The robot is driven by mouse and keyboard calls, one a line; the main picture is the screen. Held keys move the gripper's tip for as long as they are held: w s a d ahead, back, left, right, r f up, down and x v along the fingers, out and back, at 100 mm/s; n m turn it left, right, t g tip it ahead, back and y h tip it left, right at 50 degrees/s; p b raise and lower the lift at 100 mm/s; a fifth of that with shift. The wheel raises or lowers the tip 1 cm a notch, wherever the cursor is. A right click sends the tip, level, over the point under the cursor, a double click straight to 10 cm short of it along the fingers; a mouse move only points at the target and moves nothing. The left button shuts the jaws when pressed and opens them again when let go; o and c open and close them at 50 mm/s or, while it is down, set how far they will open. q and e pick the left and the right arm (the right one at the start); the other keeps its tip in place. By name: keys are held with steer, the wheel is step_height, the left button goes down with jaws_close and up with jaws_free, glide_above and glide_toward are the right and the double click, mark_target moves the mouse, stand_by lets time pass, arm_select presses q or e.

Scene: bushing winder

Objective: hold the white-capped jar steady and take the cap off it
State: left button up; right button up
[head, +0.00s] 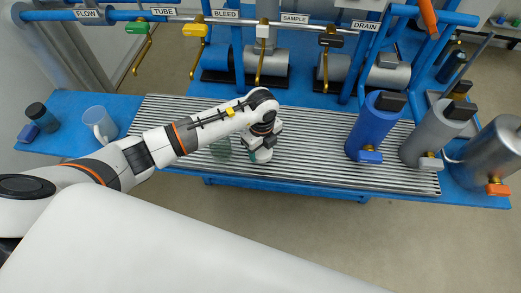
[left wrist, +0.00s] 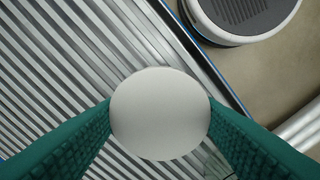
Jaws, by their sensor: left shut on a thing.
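My left gripper (head: 262,155) points down over the ribbed metal top of the blue bench. In the left wrist view its green fingers stand on both sides of a plain white round cap (left wrist: 160,114) and are shut on it. The cap hides whatever is below it, so I cannot tell whether it sits on a jar. In the head view the gripper hides most of the cap. A pale green, see-through object (head: 221,150), perhaps a glass jar, stands just left of the gripper, partly behind my arm. My right gripper is not in view.
Blue, grey and silver cylinders (head: 374,125) stand at the right. Labelled pipes with valves run along the back. The ribbed top (head: 310,140) is clear right of the gripper.

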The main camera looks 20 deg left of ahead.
arm_select(q)
step_height(320, 180, down, 2)
steer(key=shift+f, duration=0.1)
steer(key=shift+f, duration=0.2)
steer(key=o, duration=1.1)
steer(key=shift+r, duration=0.1)
